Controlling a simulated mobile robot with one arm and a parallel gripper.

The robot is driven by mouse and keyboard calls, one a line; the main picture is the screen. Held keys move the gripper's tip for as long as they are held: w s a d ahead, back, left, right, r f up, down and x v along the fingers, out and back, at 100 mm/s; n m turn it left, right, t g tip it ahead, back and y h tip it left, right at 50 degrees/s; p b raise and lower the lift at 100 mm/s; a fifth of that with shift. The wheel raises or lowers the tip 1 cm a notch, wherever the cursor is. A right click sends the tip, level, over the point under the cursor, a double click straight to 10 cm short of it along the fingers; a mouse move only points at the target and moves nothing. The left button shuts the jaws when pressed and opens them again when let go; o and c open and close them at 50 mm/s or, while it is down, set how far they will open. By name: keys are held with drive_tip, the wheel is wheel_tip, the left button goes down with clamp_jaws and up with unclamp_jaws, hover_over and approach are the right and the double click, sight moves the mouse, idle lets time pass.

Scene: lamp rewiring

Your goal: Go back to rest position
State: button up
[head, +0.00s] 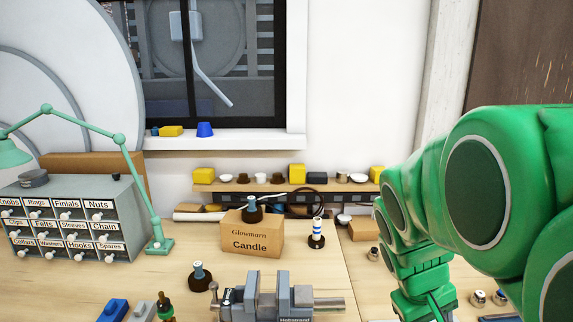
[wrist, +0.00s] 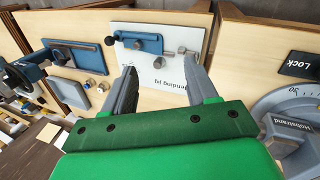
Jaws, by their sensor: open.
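My gripper (wrist: 166,90) shows in the wrist view with its two grey fingers spread apart and nothing between them. It hangs over the workbench, pointing toward a white board with a blue bending jig (wrist: 138,42). In the head view my green arm fills the right side and reaches down to the bench at the lower right. The fingertips are out of sight in that view.
A grey vise (head: 265,298) stands at the front middle of the bench. Several small metal parts lie near my arm at the lower right.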

drive_tip(key=s+a+m+g+y, duration=0.1)
drive_tip(key=s+a+y, duration=0.1)
drive_tip(key=s+a, duration=0.3)
drive_tip(key=s+a+f+y, duration=0.1)
drive_tip(key=s+a, duration=0.4)
drive_tip(key=s, duration=0.5)
drive_tip(key=shift+s+f+m+g+y, duration=0.15)
drive_tip(key=shift+f+m+g+y, duration=0.15)
drive_tip(key=shift+m+g+y, duration=0.1)
